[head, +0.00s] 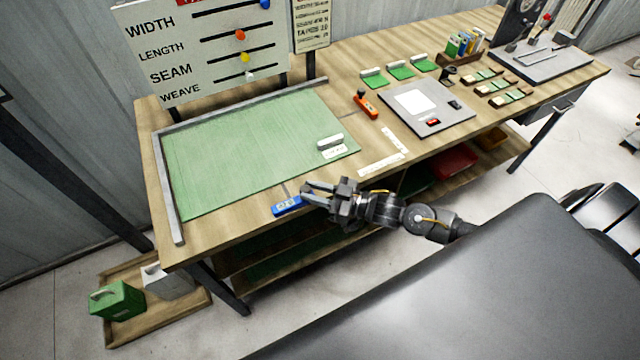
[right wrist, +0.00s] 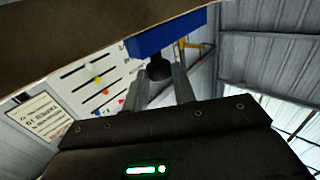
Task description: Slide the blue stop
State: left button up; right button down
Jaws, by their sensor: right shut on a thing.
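The blue stop (head: 287,206) lies at the front edge of the workbench, just below the green mat (head: 240,150). My right gripper (head: 308,193) reaches it from the right at the bench edge. In the right wrist view the blue stop (right wrist: 168,36) shows at the top, with a dark round knob (right wrist: 158,70) under it. The right gripper's fingers (right wrist: 160,88) stand on both sides of that knob and are shut on it. My left gripper is in neither view.
A metal rail (head: 167,190) borders the mat's left side. A white-labelled block (head: 331,146) lies on the mat's right part. An orange-handled tool (head: 366,105) and a grey panel (head: 425,105) are farther right. A sign with coloured sliders (head: 200,50) stands behind. A ruler strip (head: 383,163) lies near the front edge.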

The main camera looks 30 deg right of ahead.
jog(key=shift+s, duration=0.1)
jog(key=c, duration=1.3)
grip_release()
jog(key=shift+c, duration=0.2)
jog(key=shift+o, duration=1.1)
jog(key=shift+s, duration=0.15)
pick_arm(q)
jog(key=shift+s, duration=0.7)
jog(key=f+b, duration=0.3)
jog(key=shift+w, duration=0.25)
pick_arm(e)
jog(key=v, duration=1.1)
